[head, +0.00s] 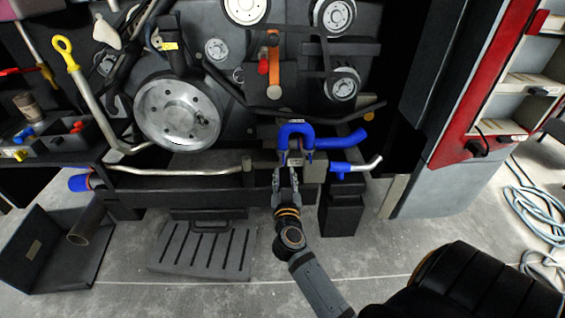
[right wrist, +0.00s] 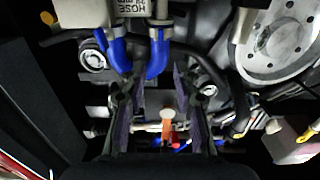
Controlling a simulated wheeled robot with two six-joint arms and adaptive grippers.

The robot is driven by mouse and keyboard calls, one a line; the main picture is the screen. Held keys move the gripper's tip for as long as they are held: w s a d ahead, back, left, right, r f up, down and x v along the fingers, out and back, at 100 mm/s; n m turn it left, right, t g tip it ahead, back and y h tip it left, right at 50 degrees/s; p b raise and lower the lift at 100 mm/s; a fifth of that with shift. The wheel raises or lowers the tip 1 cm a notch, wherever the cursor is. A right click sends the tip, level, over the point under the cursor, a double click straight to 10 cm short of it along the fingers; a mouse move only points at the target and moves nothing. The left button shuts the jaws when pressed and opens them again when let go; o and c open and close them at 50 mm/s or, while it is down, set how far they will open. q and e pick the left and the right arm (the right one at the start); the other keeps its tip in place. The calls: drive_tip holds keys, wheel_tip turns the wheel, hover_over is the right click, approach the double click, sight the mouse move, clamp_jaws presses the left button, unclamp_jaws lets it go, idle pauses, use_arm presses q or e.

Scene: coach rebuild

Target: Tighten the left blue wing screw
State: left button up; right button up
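My right gripper (head: 286,171) reaches up from below to the front of the engine, just under a bent blue hose (head: 297,129). Its two fingers stand apart with nothing between them, and the right wrist view (right wrist: 158,84) also shows the gap. In that view the blue hose (right wrist: 122,56) makes a U with two legs just beyond the fingertips. Grey clamps (right wrist: 160,24) sit at the ends of the legs, beside a pale block lettered "HOSE" (right wrist: 133,6). I cannot make out a separate blue wing screw in either view. My left gripper is not in view.
Another blue hose piece (head: 345,140) and a silver pipe with a blue sleeve (head: 358,166) lie close to the right of the gripper. A long metal pipe (head: 175,170) runs to the left. A large pulley (head: 178,114) is at upper left. A slotted black step (head: 203,249) lies below.

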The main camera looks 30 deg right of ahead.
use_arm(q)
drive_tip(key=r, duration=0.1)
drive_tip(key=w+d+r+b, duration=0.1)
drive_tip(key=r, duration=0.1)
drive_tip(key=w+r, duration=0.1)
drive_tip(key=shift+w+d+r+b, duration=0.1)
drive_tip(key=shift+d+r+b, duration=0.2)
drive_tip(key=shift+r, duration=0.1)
use_arm(e)
drive_tip(key=x, duration=0.8)
drive_tip(key=shift+a, duration=0.15)
drive_tip(key=shift+c, duration=0.3)
clamp_jaws()
